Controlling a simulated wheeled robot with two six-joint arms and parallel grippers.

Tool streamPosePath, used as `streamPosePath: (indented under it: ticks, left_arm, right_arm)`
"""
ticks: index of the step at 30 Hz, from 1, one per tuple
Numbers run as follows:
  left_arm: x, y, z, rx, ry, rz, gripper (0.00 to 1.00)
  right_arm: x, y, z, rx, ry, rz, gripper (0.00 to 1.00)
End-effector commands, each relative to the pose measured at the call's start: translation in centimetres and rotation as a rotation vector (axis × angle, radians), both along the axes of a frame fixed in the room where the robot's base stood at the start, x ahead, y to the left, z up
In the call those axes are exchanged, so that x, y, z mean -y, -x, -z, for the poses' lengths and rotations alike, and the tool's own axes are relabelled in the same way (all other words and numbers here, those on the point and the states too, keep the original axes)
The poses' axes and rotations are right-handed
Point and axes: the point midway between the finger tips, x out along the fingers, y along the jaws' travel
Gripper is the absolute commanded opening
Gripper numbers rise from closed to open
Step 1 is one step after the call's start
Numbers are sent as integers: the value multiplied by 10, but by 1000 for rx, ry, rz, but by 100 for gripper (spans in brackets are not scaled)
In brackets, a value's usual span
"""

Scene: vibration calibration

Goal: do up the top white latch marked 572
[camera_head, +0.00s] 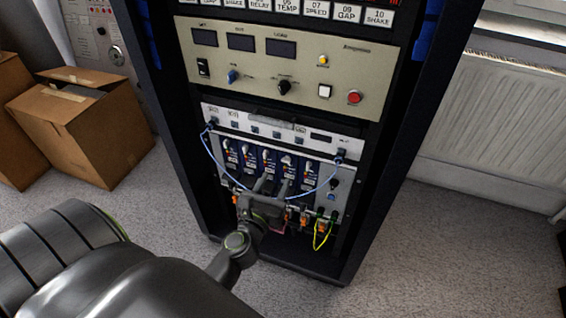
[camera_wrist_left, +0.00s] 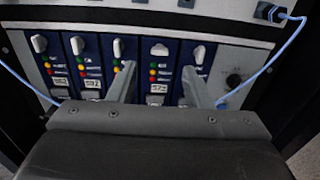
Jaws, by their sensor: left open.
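A row of blue modules with white top latches sits in the lower rack unit. In the left wrist view the fourth module from the left carries a white latch (camera_wrist_left: 159,49) that looks shorter and wider than its neighbours. Its grey label (camera_wrist_left: 157,88) seems to read 57 and a last digit I cannot make out surely. This latch shows small in the head view (camera_head: 287,159). My left gripper (camera_head: 270,186) is open and empty. In the left wrist view its fingers (camera_wrist_left: 158,70) stand apart, below and either side of that latch. The left finger hides part of the third module.
A blue cable (camera_head: 212,160) loops from both sides of the panel past the modules. A yellow-green cable (camera_head: 321,238) hangs at lower right. A beige control panel (camera_head: 300,70) is above. Cardboard boxes (camera_head: 90,120) stand left and a radiator (camera_head: 490,120) right.

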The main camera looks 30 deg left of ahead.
Motion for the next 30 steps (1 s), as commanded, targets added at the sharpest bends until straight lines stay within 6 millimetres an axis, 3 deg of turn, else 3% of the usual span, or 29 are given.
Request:
streamPosePath:
  ticks: [3, 10, 15, 24, 30]
  left_arm:
    - [-5, -23, -1, 1, -2, 1, 45]
    - [-13, -55, 0, 1, -2, 0, 45]
    - [-16, -65, 0, 1, -1, 0, 45]
    - [-16, -67, 0, 0, -1, -1, 45]
    - [-16, -66, 0, 0, -1, -1, 21]
  right_arm:
    - [1, 0, 2, -9, 2, 2, 0]
    - [1, 0, 3, -9, 3, 1, 0]
    - [1, 0, 3, -6, 2, 1, 0]
    - [0, 0, 2, -4, 1, 1, 0]
    - [0, 0, 1, -3, 1, 1, 0]
